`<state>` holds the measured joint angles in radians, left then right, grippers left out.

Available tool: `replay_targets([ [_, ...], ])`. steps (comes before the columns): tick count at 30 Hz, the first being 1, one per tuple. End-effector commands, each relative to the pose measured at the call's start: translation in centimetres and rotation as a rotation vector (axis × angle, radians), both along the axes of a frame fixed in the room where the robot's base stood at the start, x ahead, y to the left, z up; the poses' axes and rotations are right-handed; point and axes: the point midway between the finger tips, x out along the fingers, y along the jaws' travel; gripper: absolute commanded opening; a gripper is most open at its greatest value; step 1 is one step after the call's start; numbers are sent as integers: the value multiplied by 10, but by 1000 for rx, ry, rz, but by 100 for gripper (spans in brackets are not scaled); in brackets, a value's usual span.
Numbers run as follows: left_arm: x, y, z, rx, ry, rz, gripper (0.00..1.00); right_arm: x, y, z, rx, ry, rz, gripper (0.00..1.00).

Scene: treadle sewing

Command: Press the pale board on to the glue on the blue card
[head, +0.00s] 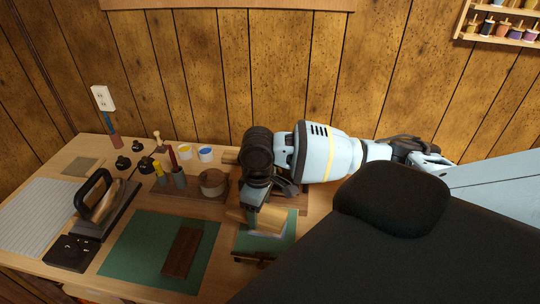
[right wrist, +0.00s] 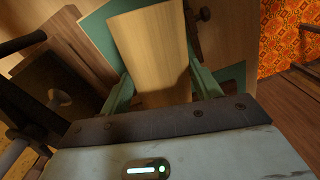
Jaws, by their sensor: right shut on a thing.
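The pale board (head: 258,217) is a light wooden piece. It is between the fingers of my right gripper (head: 256,207), which is shut on it, low over the small green mat (head: 244,241) at the right of the bench. In the right wrist view the board (right wrist: 152,45) stands up between the two green fingers of the gripper (right wrist: 163,88). A greenish-blue sheet (right wrist: 96,22) shows behind it; I cannot tell whether this is the blue card or the mat. The glue is hidden. Whether the board touches the card cannot be told. My left gripper is not in view.
A larger green mat (head: 132,245) with a dark brown block (head: 182,252) lies to the left. Beyond are an iron-like tool (head: 101,205), a brown rack with a round pot (head: 213,182) and paint cups (head: 206,153). A dark clamp-like part (head: 252,258) lies at the front edge.

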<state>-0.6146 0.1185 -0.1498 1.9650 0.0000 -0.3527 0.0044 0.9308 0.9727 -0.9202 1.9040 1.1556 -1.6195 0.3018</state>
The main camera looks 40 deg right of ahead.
Motion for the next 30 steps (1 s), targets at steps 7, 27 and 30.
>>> replay_targets([
  [7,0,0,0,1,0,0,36,0,-33,-17,-20,-4,121,38],
  [27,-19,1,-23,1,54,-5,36,-1,-35,-49,-21,5,138,38],
  [30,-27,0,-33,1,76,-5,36,-1,-36,-60,-21,6,138,38],
])
